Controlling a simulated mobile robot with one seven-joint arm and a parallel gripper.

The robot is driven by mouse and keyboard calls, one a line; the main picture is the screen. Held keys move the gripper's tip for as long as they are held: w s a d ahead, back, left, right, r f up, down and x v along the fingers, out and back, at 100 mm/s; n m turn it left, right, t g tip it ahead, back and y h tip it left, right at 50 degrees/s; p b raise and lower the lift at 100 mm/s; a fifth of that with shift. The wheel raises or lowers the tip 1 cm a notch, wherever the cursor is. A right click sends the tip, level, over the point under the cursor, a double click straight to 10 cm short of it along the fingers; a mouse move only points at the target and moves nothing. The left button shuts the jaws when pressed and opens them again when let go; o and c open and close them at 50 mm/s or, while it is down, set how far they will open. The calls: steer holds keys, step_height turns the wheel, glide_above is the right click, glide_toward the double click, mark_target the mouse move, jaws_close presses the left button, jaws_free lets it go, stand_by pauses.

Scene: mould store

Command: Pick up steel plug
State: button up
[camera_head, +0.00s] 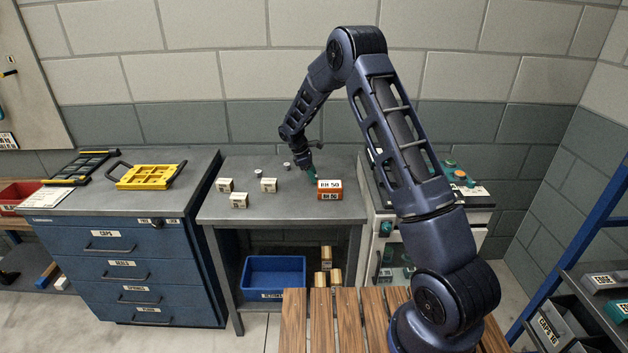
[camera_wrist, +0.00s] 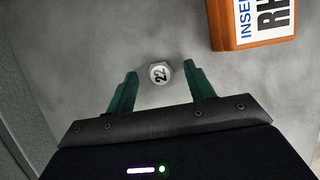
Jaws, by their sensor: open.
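A small steel plug (camera_wrist: 160,74) with a hexagonal outline and the marking 22 lies on the grey bench top in the wrist view. My gripper (camera_wrist: 160,69) is open, with one green finger on each side of the plug near the tips and visible gaps to both. In the head view my gripper (camera_head: 312,175) is low over the bench, just behind the orange box. Two small light pieces, one (camera_head: 259,173) and another (camera_head: 286,165), stand to its left there. I cannot tell whether either is the plug marked 22.
The orange box (camera_head: 330,195) is close by my gripper; it also shows in the wrist view (camera_wrist: 255,42). Several small labelled blocks (camera_head: 239,201) stand on the left of the bench (camera_head: 285,213). A blue bin (camera_head: 275,272) sits below. A yellow frame (camera_head: 150,177) lies on the blue cabinet.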

steer(key=shift+f, duration=0.15)
steer(key=shift+c, duration=0.2)
steer(key=c, duration=1.1)
steer(key=shift+o, duration=0.2)
